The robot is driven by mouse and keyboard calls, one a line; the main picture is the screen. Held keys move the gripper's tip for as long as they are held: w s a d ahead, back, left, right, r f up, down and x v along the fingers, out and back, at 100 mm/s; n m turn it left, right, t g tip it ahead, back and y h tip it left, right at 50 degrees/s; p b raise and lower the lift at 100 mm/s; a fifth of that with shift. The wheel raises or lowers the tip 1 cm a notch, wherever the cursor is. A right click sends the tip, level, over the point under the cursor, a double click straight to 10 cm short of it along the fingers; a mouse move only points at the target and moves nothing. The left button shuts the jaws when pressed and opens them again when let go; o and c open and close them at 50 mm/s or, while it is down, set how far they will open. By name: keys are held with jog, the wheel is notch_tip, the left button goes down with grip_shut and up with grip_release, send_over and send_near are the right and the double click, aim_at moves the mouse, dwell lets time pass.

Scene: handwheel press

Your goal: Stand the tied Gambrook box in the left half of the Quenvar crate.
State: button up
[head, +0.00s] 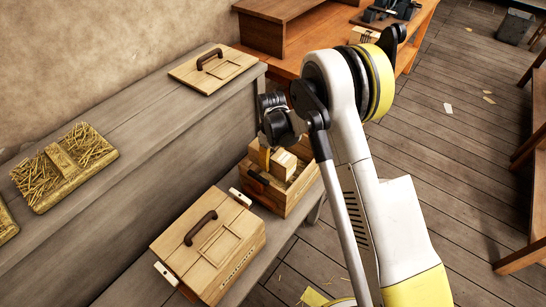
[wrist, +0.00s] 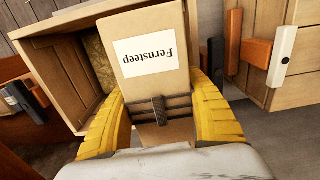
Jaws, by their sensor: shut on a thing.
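My gripper (wrist: 156,90) has its yellow fingers shut on a cardboard box (wrist: 152,22) with a white label, upside down in the wrist view, reading "Fernsteep", not Gambrook. A dark strap with a buckle-like piece crosses the box. An open wooden crate (wrist: 62,36) lies around and beyond it, with straw at the left. In the head view my gripper (head: 264,158) is at this open crate (head: 288,204), largely behind my arm. Pale boxes show at the crate's top; I cannot tell which is held or how deep it sits. The crate's name is unreadable.
A closed crate (head: 208,250) with a handled lid stands in front of the open one. A loose lid (head: 212,68) and straw-filled trays (head: 66,165) lie on the grey bench. An orange table (head: 290,60) stands behind. Open floor is to the right.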

notch_tip(320, 180, down, 13)
jog(key=b, duration=0.6)
jog(key=shift+f, duration=1.15)
jog(key=shift+f, duration=0.1)
jog(key=o, duration=1.3)
jog(key=shift+c, duration=0.2)
notch_tip(320, 180, up, 12)
